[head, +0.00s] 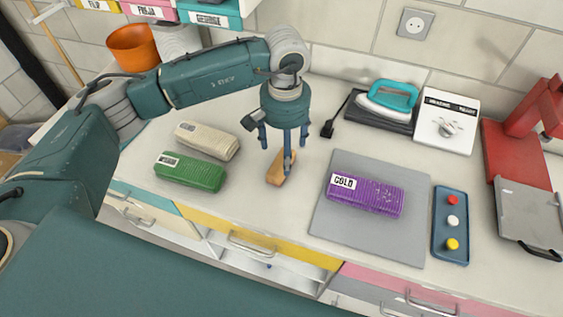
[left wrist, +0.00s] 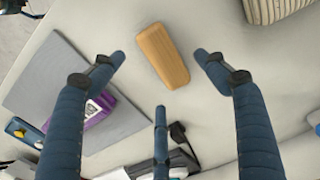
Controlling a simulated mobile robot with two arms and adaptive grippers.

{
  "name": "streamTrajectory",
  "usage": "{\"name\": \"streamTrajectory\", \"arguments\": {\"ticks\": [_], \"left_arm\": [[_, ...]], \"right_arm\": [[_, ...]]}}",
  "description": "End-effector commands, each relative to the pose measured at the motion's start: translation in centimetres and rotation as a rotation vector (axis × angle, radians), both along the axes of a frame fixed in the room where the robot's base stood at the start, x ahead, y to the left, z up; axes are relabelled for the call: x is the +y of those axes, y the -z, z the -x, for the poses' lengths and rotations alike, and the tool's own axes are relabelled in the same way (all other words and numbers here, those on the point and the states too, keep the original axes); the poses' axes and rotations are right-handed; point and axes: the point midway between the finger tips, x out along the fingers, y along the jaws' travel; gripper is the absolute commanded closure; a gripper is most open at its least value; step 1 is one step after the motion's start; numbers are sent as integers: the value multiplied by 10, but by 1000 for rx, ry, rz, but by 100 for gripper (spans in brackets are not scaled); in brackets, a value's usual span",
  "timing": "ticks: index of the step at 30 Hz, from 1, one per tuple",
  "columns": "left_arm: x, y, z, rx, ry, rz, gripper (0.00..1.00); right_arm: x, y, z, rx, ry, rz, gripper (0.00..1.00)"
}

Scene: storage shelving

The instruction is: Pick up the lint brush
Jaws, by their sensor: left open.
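In the head view one finger partly covers the lint brush. In the left wrist view my left gripper (left wrist: 160,60) shows all three fingers apart from the lint brush. My right gripper is not in view.
Green (head: 189,172) and beige (head: 206,140) ribbed bundles lie to the left. A purple bundle (head: 378,199) rests on the grey mat (head: 393,244) to the right, beside a blue button tray (head: 437,240). An iron (head: 386,97) stands behind. Drawers line the counter's front.

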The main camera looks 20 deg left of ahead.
Motion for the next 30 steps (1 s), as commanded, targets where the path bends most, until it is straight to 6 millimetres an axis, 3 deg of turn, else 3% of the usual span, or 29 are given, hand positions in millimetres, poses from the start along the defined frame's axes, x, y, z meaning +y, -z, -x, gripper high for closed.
{"name": "streamTrajectory", "arguments": {"ticks": [6,9,13,19,27,30], "left_arm": [[-1,25,1,7,-1,-1,26],[-1,41,0,5,0,-1,26],[-1,51,0,2,0,1,26],[-1,52,-1,1,0,0,26],[-1,51,-1,1,0,1,77],[-1,51,-1,0,0,1,77]], "right_arm": [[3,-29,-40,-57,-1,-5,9],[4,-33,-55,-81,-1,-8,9],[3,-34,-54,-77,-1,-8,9],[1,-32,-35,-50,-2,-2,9],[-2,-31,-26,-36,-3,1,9],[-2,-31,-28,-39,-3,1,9]]}}
